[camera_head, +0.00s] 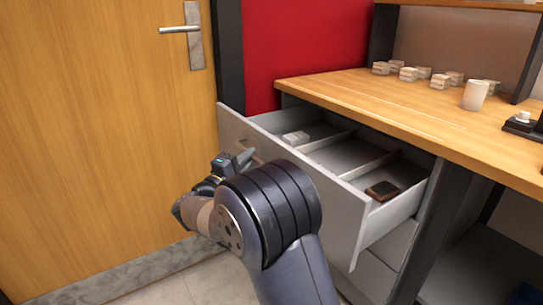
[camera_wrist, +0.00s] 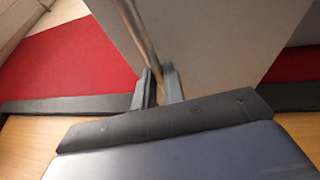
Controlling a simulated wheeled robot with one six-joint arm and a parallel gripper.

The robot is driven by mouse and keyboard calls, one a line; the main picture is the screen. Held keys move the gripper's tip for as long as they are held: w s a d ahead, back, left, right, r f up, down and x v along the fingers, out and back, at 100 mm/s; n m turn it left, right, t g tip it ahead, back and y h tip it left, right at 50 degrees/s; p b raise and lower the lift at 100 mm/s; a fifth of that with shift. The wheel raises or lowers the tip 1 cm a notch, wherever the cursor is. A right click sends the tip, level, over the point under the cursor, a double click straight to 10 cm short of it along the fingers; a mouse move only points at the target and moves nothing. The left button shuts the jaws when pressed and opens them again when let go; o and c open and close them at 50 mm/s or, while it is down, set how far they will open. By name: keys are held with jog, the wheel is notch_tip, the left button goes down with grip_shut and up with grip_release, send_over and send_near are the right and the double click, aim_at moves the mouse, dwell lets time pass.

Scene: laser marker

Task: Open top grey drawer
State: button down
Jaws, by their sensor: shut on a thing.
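The top grey drawer (camera_head: 340,194) is pulled out from under the wooden counter, with its compartments showing. A small white item (camera_head: 295,137) lies in its left part and a dark brown item (camera_head: 382,190) in its right part. My gripper (camera_head: 240,160) is at the left part of the drawer front. In the wrist view my gripper (camera_wrist: 158,88) is shut on the metal bar handle (camera_wrist: 138,35), which stands off the grey drawer front (camera_wrist: 220,45). My arm hides part of the drawer front in the head view.
The wooden counter (camera_head: 350,92) carries several small blocks (camera_head: 408,74), a white cup (camera_head: 475,95) and a dark object (camera_head: 525,124) at the right. A closed wooden door (camera_head: 100,120) with a metal handle (camera_head: 180,30) stands at the left. A lower drawer (camera_head: 375,275) is closed.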

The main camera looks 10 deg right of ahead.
jog(key=s+a, duration=0.2)
jog(key=a, duration=0.4)
jog(key=shift+s+a, duration=0.2)
jog(key=shift+a, duration=0.1)
jog(key=c, duration=1.5)
grip_release()
jog(key=p+v, duration=0.2)
jog(key=v, duration=0.8)
jog(key=shift+s+a+f, duration=0.15)
jog(key=shift+s+a, duration=0.1)
jog(key=shift+a, duration=0.05)
